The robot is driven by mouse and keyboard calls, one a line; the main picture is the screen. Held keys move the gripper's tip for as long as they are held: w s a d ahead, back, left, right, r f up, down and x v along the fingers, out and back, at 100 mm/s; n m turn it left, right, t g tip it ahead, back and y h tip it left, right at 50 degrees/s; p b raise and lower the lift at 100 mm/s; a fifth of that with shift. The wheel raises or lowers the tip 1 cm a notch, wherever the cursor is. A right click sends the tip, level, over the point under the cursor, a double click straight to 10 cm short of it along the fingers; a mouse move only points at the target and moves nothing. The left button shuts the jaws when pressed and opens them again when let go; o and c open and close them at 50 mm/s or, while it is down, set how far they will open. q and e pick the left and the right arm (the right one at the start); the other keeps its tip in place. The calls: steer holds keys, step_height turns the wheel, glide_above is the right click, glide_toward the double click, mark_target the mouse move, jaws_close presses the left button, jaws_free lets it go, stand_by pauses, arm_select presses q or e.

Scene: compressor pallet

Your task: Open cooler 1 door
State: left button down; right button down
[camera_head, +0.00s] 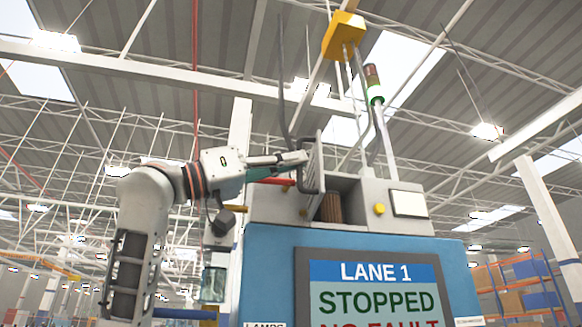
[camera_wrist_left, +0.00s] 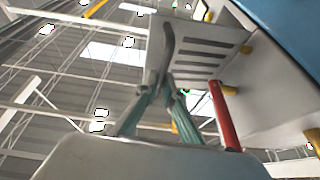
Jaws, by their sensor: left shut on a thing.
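The cooler door (camera_head: 317,160) is a light grey panel that stands swung out from the grey cooler housing (camera_head: 275,205) on top of the blue cabinet. In the left wrist view the door (camera_wrist_left: 212,48) shows several dark slots. A dark bar handle (camera_head: 308,178) is on its outer side and also shows in the wrist view (camera_wrist_left: 167,40). My left gripper (camera_head: 302,160) reaches it from the left and is shut on the handle; its teal fingers (camera_wrist_left: 165,92) meet around the bar. Behind the door, the opening shows a brown ribbed part (camera_head: 331,208). My right gripper is not in view.
The blue cabinet (camera_head: 262,262) bears a screen (camera_head: 372,295) reading "LANE 1 STOPPED". A red bar (camera_wrist_left: 222,115) lies close beside my left fingers. A signal light (camera_head: 374,85), pipes and a yellow box (camera_head: 343,36) rise above the housing. Open air lies left.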

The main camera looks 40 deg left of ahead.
arm_select(q)
steer(key=shift+w+a+t+y, duration=0.3)
steer(key=shift+a, duration=0.2)
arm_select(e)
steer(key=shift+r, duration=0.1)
arm_select(q)
steer(key=c, duration=2.3)
jaws_free()
steer(key=shift+o, duration=0.7)
steer(key=shift+w+a+f, duration=0.1)
steer(key=shift+w+a, duration=0.05)
steer(key=shift+w, duration=0.3)
steer(key=shift+s+d, duration=0.2)
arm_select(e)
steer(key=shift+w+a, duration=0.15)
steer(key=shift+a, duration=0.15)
arm_select(q)
steer(key=shift+a, duration=0.1)
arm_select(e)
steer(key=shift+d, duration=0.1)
arm_select(q)
steer(key=v, duration=1.2)
